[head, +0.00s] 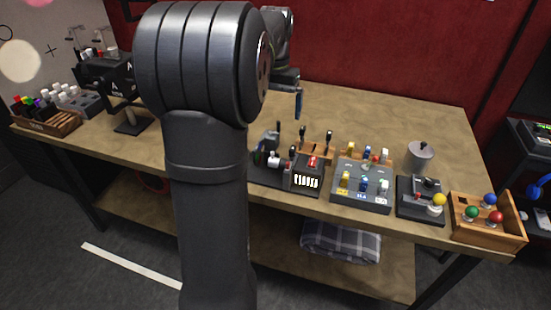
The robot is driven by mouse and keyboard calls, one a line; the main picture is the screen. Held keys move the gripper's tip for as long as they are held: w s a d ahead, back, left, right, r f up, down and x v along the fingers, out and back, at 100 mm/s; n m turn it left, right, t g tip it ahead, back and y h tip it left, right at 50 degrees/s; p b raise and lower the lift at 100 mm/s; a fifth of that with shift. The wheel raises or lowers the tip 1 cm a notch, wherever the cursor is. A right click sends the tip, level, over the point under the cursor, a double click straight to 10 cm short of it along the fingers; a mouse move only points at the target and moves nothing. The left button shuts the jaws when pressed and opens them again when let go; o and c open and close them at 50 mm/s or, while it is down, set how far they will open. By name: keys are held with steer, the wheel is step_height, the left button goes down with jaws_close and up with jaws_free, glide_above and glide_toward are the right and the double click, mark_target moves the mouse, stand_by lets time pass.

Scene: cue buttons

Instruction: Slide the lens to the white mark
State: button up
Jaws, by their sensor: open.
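I cannot make out the lens or the white mark for certain at this size; my own arm hides part of the bench. My gripper (298,103) is open and hangs above the back of the bench, with one blue finger showing. It is apart from the devices below it. A black stand-mounted device (108,72) with white letters stands at the left. A dark device (307,179) with lit white bars and a red top sits near the front edge, right of my arm.
The wooden bench (430,112) is clear at the back right. Along its front stand a grey panel (347,197) with coloured knobs, a black box (414,209) with a yellow ball, and a wooden tray (463,232) with coloured balls. A grey pot (420,157) stands behind.

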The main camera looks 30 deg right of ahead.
mark_target(272, 152)
steer(key=shift+r, duration=0.75)
steer(key=c, duration=1)
steer(key=shift+n, duration=0.3)
steer(key=c, duration=0.4)
steer(key=n, duration=0.4)
steer(key=shift+w+a+r, duration=0.15)
steer(key=shift+a+r, duration=0.05)
steer(key=shift+r, duration=0.1)
steer(key=shift+c, duration=0.4)
step_height(272, 152, down, 17)
steer(key=n, duration=0.4)
steer(key=shift+w+a, duration=0.15)
